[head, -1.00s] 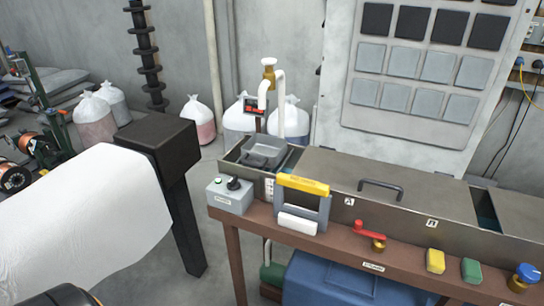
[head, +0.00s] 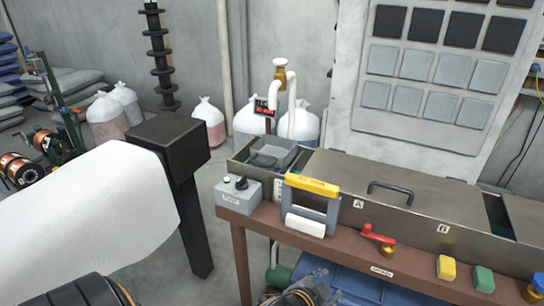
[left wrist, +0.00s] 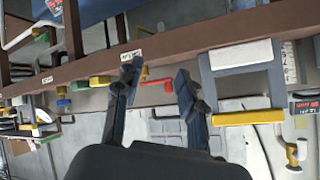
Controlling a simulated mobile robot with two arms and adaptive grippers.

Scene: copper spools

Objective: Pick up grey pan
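The grey pan (head: 272,152) is a shallow grey tray-like vessel. It sits at the open left end of the long metal tank (head: 320,175) in the head view. I cannot make it out in the left wrist view. My left gripper (head: 300,295) shows at the bottom edge of the head view, in front of the table and lower than the pan, well apart from it. In the left wrist view its two dark fingers (left wrist: 158,70) are spread with nothing between them. My right gripper is not in view.
A yellow-topped grey frame (head: 312,187) and a grey switch box (head: 238,192) stand in front of the pan. A white pipe (head: 291,105) rises behind it. A red-handled valve (head: 378,235) is on the table front.

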